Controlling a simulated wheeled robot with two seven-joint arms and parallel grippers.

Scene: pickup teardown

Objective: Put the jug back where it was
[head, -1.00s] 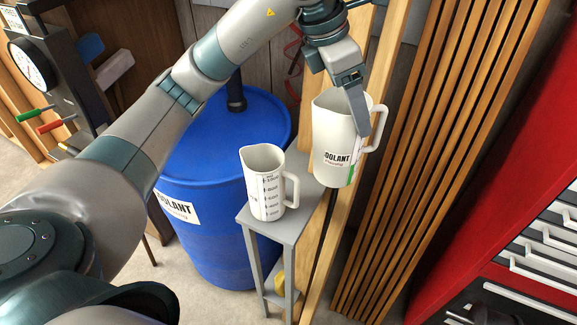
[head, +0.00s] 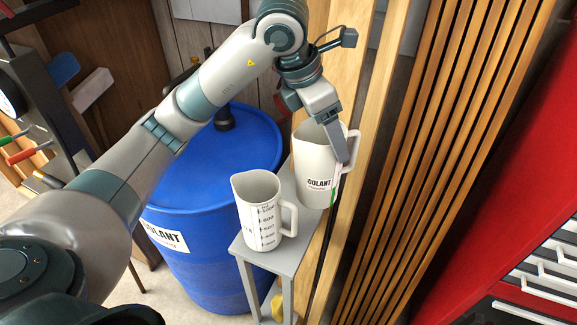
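A white jug with a COOLANT label (head: 313,165) hangs at the gripper of the arm from the left. My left gripper (head: 338,150) is at its upper right side, near the handle, with one finger showing outside its wall; the other finger is hidden. The jug is roughly upright. Its base is at the rear right of a small grey stand (head: 286,252), and I cannot tell whether it touches the top. A second white jug with measuring marks (head: 262,215) stands upright on the front of that stand. My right gripper is not in view.
A blue drum (head: 205,275) stands left of the stand. Wooden boards (head: 375,95) and slats (head: 440,120) lean close on the right. A red cabinet with drawers (head: 490,215) is at the far right. A yellow thing (head: 277,305) is low on the stand.

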